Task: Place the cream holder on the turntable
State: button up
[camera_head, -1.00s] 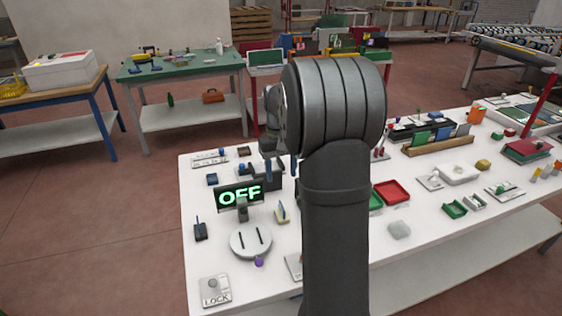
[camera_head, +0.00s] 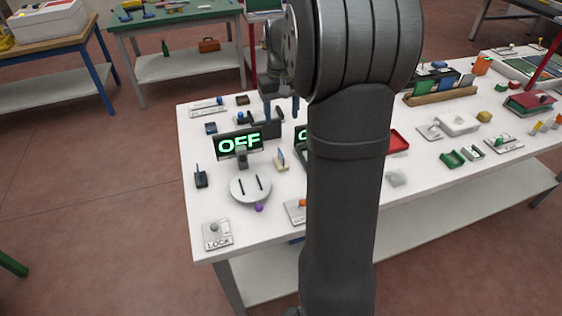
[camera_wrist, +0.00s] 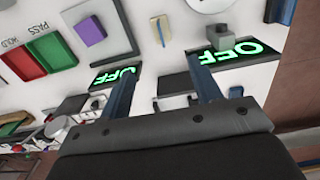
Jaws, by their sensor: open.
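The cream holder (camera_head: 281,161) is a small upright piece on the white table, with a thin slip standing in it, right of the first OFF display. It also shows between the two displays in the wrist view (camera_wrist: 160,28). The turntable (camera_head: 250,188) is a pale round disc with two dark slots, in front of that display; nothing stands on it. Its edge shows at the top of the wrist view (camera_wrist: 207,4). My gripper (camera_wrist: 162,72) is open and empty, fingers pointing down. In the head view my gripper (camera_head: 281,108) is behind the holder, apart from it.
The OFF display (camera_head: 239,142) with a grey block before it stands behind the turntable. A second OFF display (camera_wrist: 118,77) is partly hidden by my arm in the head view. A LOCK plate (camera_head: 217,234) lies at the front-left corner. A purple block (camera_wrist: 90,30) is nearby.

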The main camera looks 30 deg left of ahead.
aim_at(282, 159)
jog(key=f, duration=1.7)
jog(key=shift+s+d+f, duration=0.2)
jog(key=shift+s+f, duration=0.05)
jog(key=shift+s, duration=0.05)
jog(key=c, duration=1.2)
jog(key=shift+o, duration=0.2)
jog(key=shift+r, duration=0.1)
